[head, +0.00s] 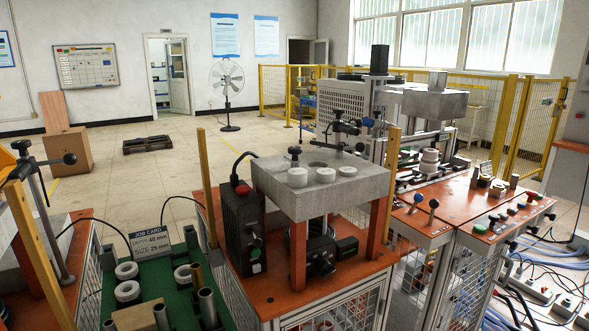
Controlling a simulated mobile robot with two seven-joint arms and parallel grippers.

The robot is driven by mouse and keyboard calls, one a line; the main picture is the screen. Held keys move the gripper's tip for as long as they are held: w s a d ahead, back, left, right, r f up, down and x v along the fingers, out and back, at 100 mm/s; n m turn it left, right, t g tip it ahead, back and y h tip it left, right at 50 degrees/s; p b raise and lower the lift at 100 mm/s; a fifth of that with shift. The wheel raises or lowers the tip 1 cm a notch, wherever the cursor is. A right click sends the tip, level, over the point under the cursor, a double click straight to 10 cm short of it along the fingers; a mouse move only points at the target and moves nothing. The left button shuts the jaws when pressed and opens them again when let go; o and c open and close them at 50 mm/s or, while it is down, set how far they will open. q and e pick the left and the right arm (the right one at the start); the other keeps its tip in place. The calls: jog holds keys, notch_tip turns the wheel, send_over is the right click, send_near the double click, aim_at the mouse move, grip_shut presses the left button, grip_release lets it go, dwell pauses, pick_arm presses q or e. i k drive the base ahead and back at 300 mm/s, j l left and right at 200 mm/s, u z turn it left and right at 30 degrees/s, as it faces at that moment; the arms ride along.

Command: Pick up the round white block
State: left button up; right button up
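Three round white blocks sit in a row on the grey slab of the middle machine (262,183): a left one (297,178), a middle one (326,175) and a right one (347,171). The left one looks slightly taller than the right one. White rings with dark centres lie on the green mat (165,292) at lower left, including one at the back (127,271) and one to the right (183,274). The view does not show which white piece the task means. Neither of my grippers is in view.
A black clamp (343,128) and a dark hole are behind the white blocks on the slab. A job card (149,241), metal tubes (207,307) and a wooden block stand around the mat. Yellow posts (206,187) flank the machine. An orange-topped machine (455,205) stands right.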

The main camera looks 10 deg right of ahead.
aim_at(323, 175)
jog(key=i+l+u, duration=0.1)
jog(key=l, duration=0.7)
jog(key=i+l, duration=0.3)
jog(key=l, duration=0.2)
jog(key=i, duration=0.25)
jog(key=u, duration=0.05)
